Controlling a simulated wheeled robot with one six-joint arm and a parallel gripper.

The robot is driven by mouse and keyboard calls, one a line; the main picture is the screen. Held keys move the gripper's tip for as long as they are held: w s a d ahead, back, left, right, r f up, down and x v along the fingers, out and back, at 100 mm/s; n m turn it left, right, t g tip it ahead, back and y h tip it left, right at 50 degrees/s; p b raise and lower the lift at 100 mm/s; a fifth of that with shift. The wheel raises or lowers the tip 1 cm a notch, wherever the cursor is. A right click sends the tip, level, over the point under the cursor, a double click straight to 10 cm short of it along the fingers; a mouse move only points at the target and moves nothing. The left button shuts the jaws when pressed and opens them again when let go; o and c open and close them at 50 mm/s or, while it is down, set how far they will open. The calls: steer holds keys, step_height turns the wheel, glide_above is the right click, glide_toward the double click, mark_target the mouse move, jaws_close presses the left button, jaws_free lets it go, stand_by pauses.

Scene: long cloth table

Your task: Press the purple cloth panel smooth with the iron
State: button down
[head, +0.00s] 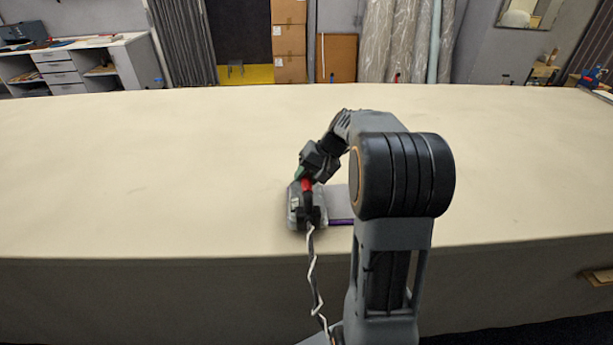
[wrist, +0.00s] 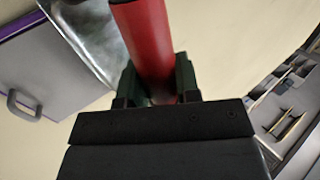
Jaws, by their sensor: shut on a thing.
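The iron (head: 295,212) stands near the table's front edge in the head view, with a grey metallic body and red handle. My gripper (wrist: 158,88) is shut on the red handle (wrist: 146,38); its green fingers sit either side of it. The iron's metal body (wrist: 92,32) also shows in the wrist view. Right of the iron in the head view is a flat grey-lilac piece (head: 338,197) with a purple strip (head: 341,221) along its front, partly hidden by my arm. The iron's underside is hidden, and I cannot tell whether it touches cloth.
A grey loop handle (wrist: 24,105) shows by the flat piece in the wrist view. A pale cord (head: 313,272) hangs from the iron over the table's front edge. Drawers (head: 62,78) stand behind at left.

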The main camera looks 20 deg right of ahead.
stand_by(0.7)
steer(key=shift+w+r+p, duration=0.1)
steer(key=shift+r+p, duration=2.5)
steer(key=shift+r, duration=0.95)
